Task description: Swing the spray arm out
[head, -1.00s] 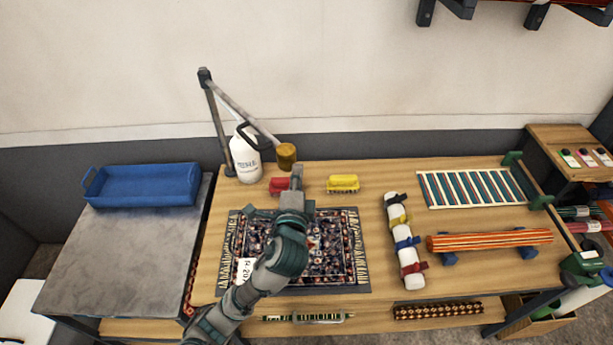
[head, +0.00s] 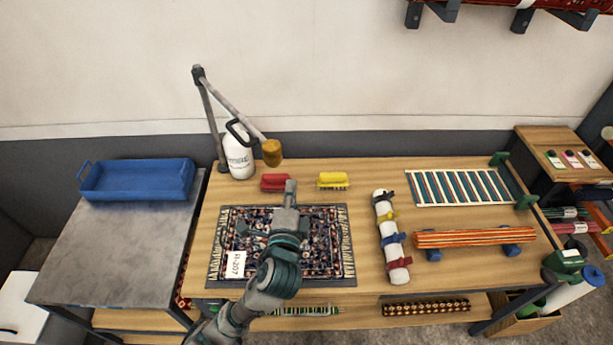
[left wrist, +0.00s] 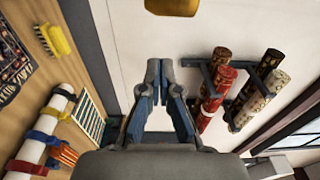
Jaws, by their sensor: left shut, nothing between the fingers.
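The spray arm (head: 232,105) is a grey jointed boom on an upright post at the back left of the wooden table. A brass spray head (head: 271,152) hangs at its end, with a black looped handle (head: 238,132) beside the boom. The brass head also shows at the top edge of the left wrist view (left wrist: 172,6). My left gripper (head: 291,186) is in front of and below the brass head, apart from it, over the back of the patterned rug (head: 330,215). In the left wrist view my left gripper (left wrist: 154,72) is shut and empty. My right gripper is not in view.
A white jug (head: 238,160) stands by the post. Red (head: 274,182) and yellow (head: 333,180) brushes lie behind the rug. A strapped white roll (head: 391,240) lies to its right. A blue tray (head: 138,180) sits on the left table. Air above the table's middle is free.

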